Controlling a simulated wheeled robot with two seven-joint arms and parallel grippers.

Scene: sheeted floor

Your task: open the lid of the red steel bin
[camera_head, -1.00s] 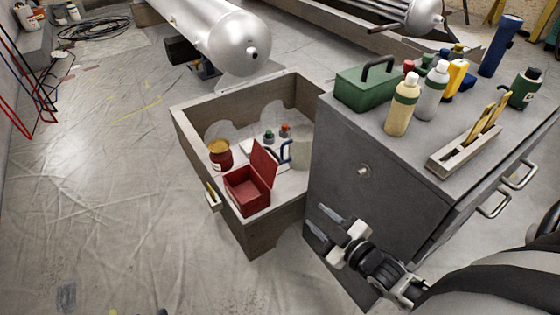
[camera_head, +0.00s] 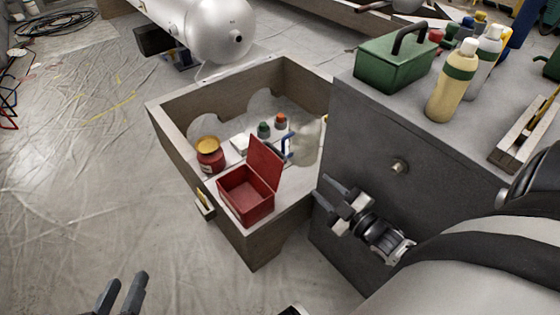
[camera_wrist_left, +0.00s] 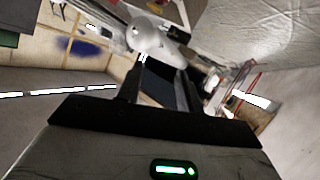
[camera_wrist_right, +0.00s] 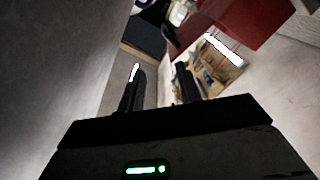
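The red steel bin (camera_head: 246,200) stands in the corner of the wooden open-topped box. Its red lid (camera_head: 265,164) is raised, standing up along the bin's right side, and the bin's inside is visible. My right gripper (camera_head: 330,200) is open and empty, to the right of the bin and apart from it, beside the grey cabinet. In the right wrist view a large red surface (camera_wrist_right: 235,25), likely the bin, is beyond the open fingers. My left gripper (camera_head: 124,293) is open and empty above the floor at the bottom left, away from the bin.
The wooden box (camera_head: 168,125) also holds a red jar with a yellow top (camera_head: 209,155), small bottles and a pale mug (camera_head: 306,142). The grey cabinet (camera_head: 365,135) borders it on the right, with a green toolbox (camera_head: 395,65) on top.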

